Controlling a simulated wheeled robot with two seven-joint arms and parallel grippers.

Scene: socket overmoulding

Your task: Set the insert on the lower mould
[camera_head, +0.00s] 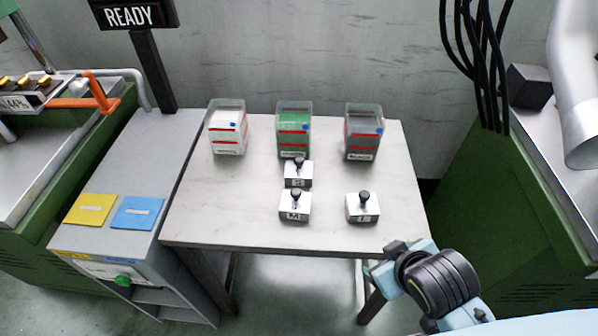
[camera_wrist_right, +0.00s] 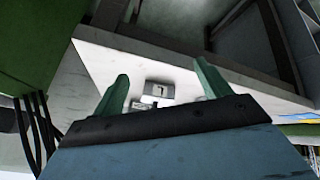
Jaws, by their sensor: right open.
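Three small metal blocks with black knobs, which look like the inserts, stand upright on the white table: a rear one (camera_head: 298,180), a front one (camera_head: 295,212) and a right one (camera_head: 362,213). Their small labels are hard to read. My right gripper (camera_head: 396,254) is at the table's front right corner, apart from the blocks. In the right wrist view its two green fingers (camera_wrist_right: 162,72) are spread and empty. A labelled block (camera_wrist_right: 157,91) shows beyond them, with another pale one beside it. I cannot make out the lower mould. My left gripper is out of view.
Three clear bins, white (camera_head: 228,135), green (camera_head: 294,140) and grey (camera_head: 363,140), stand along the table's rear. Yellow (camera_head: 90,209) and blue (camera_head: 138,212) pads lie on the grey cabinet at left. Green machines flank both sides. The table's front left is clear.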

